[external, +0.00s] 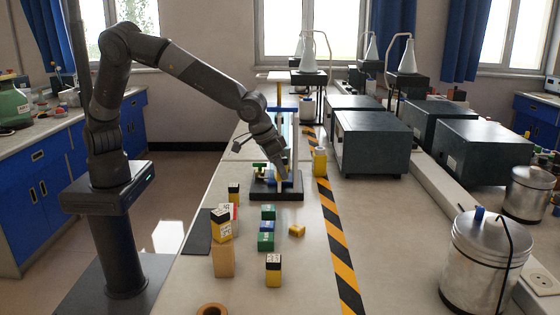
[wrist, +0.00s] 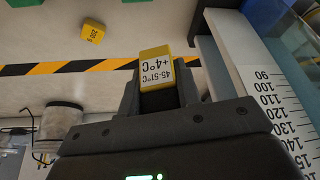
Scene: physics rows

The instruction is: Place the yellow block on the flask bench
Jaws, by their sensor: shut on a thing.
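My gripper (external: 284,178) is low at a stand with a dark base on the long bench (external: 210,285). In the wrist view my gripper (wrist: 160,95) is shut on a yellow block (wrist: 157,66) with a white label reading "45-51°C +4°C". In the external view the held block is mostly hidden by the fingers and stand. White conical flasks (external: 309,62) stand on black supports at the back, and a steel flask (external: 484,262) stands at front right. I cannot tell which surface is the flask bench.
The stand's base (external: 287,196) is close below my gripper; its scale (wrist: 275,115) is just right in the wrist view. Several yellow-black blocks (external: 273,269) and green blocks (external: 266,242) stand in front. Striped tape (external: 337,245) runs lengthwise. Grey boxes (external: 372,143) fill the right.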

